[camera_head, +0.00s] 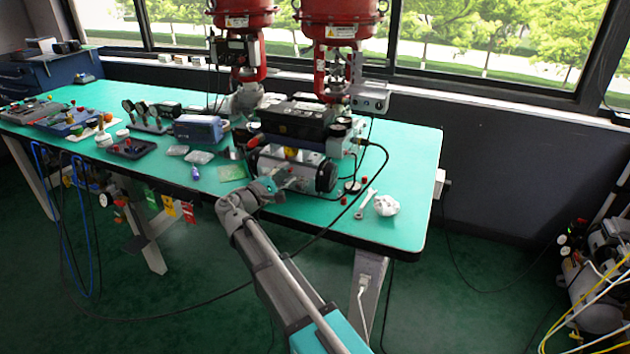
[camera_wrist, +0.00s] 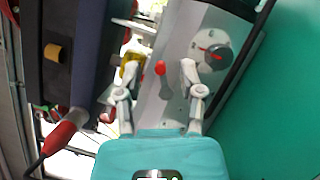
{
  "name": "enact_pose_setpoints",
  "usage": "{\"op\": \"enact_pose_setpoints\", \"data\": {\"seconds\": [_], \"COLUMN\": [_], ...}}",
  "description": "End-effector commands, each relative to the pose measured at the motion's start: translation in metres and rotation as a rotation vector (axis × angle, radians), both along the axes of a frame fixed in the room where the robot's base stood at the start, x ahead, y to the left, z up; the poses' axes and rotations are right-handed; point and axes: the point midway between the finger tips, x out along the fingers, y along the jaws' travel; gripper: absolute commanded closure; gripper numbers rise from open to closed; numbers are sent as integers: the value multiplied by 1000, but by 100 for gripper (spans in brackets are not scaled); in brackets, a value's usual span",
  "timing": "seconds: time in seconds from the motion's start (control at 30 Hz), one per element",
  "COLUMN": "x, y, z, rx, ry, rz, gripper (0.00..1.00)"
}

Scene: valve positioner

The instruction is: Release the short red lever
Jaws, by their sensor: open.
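The short red lever (camera_wrist: 160,68) shows in the wrist view, a small red tip on a grey stem against the pale metal face of the positioner (camera_wrist: 178,40). My gripper (camera_wrist: 160,64) is open, with one finger on each side of the lever. A gap shows between the lever and both fingers, so neither appears to touch it. In the head view my gripper (camera_head: 284,180) is at the front of the device on the table, and I cannot make out the lever there.
A round dial with a red-marked dark knob (camera_wrist: 215,54) is close to the right finger. A yellow part (camera_wrist: 131,64) lies by the left fingertip. A larger red handle (camera_wrist: 65,131) is at lower left. A wrench (camera_head: 365,204) and a white crumpled item (camera_head: 386,205) lie on the green table (camera_head: 410,165).

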Motion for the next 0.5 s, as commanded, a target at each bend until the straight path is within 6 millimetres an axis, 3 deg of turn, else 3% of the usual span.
{"op": "enact_pose_setpoints", "data": {"seconds": [0.5], "x": [-1], "y": [-2], "z": [-2], "rx": [128], "ry": [-46], "rz": [-1], "gripper": [50]}}
